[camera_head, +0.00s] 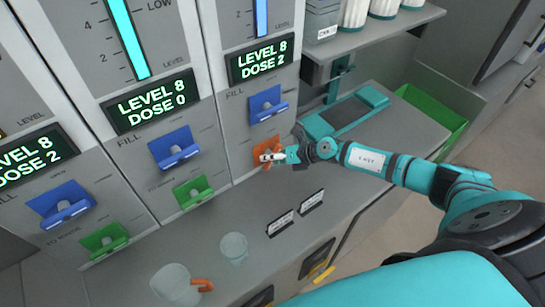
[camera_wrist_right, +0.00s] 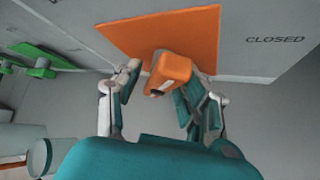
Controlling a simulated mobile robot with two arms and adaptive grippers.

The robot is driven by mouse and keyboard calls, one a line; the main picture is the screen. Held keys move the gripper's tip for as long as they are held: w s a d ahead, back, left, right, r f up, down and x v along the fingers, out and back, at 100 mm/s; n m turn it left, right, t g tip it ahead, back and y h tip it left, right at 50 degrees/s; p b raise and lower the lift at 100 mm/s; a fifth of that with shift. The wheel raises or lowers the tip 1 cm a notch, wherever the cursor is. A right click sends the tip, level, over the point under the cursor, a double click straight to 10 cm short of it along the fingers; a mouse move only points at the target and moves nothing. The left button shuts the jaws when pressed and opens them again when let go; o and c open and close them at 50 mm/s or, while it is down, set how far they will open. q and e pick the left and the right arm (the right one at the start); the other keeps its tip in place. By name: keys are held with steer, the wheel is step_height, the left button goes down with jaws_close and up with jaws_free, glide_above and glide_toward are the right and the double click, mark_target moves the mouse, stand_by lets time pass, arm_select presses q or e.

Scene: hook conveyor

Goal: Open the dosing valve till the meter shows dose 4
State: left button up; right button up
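The dosing valve with an orange plate (camera_head: 264,145) and orange handle is low on the right dispenser panel. In the right wrist view its handle (camera_wrist_right: 170,72) stands out from the plate, near the printed word CLOSED. The meter (camera_head: 261,60) above it reads LEVEL 8, DOSE 2. My right gripper (camera_head: 268,156) is at this valve and partly hides it. My left gripper is not in view.
Other dispensers have blue valves (camera_head: 174,148) and green valves (camera_head: 193,193). A clear cup (camera_head: 234,248) and a clear jug (camera_head: 175,284) with an orange handle stand on the grey counter. A teal tray-like frame (camera_head: 345,112) and a shelf (camera_head: 370,38) are at the right.

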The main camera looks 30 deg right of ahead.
steer(key=shift+s+d+r, duration=0.1)
steer(key=shift+r, duration=0.05)
steer(key=v, duration=1.1)
steer(key=shift+s+d, duration=0.2)
steer(key=shift+a+r, duration=0.1)
stand_by(0.9)
